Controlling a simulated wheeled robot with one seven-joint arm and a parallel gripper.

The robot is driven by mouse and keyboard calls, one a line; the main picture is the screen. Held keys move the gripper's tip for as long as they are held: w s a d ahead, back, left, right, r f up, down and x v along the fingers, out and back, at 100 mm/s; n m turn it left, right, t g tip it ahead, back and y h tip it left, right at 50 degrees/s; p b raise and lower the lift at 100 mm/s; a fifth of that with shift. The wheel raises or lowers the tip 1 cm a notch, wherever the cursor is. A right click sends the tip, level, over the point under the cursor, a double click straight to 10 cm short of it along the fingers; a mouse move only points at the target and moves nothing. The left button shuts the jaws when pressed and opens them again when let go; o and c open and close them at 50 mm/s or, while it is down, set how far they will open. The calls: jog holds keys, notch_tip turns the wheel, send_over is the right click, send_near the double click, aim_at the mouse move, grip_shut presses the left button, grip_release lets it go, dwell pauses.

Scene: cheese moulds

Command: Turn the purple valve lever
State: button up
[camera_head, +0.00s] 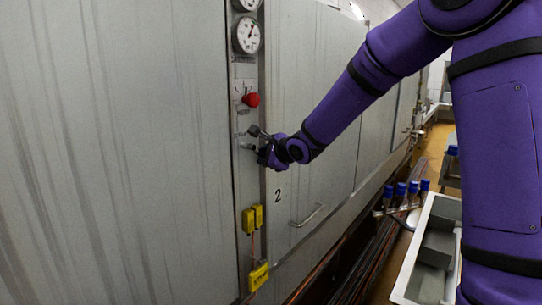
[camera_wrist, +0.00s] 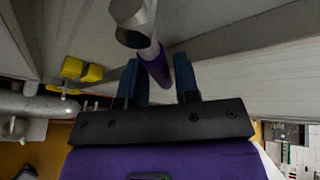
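The valve lever (camera_wrist: 157,66) shows in the wrist view as a metal rod with a purple grip, running from a round metal fitting (camera_wrist: 131,20) at the top down toward my gripper. My gripper (camera_wrist: 160,82) has its two dark blue fingers apart, with the purple grip between them. A narrow gap shows beside the right finger; contact on the left side is unclear. In the head view my gripper (camera_head: 266,149) is at the narrow panel, below a red knob, and largely hides the purple grip.
The red knob (camera_head: 251,99) and a round gauge (camera_head: 247,36) sit above on the panel. Yellow boxes (camera_head: 252,218) are below. A door handle (camera_head: 307,215) sticks out at right. A grey tray (camera_head: 431,251) and blue-capped bottles (camera_head: 401,190) stand at lower right.

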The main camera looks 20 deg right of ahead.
jog(key=v, duration=1)
jog(key=shift+s, duration=0.25)
jog(key=shift+d+r, duration=0.1)
jog(key=s+d+r+n+g+h, duration=0.1)
jog(key=s+d+r+n+h, duration=0.15)
jog(key=s+n, duration=0.4)
jog(key=s+d+r+n+g+h, duration=0.1)
jog(key=s+d+n+g+h, duration=0.2)
jog(key=s, duration=0.6)
jog(key=s+a+f+n+g+y, duration=0.1)
jog(key=s+f+n+g, duration=0.1)
jog(key=s+n, duration=0.9)
jog(key=s+g, duration=0.1)
jog(key=s, duration=0.6)
jog(key=shift+s+a+f, duration=0.2)
jog(key=shift+s+f, duration=0.05)
jog(key=shift+s, duration=0.05)
dwell(0.8)
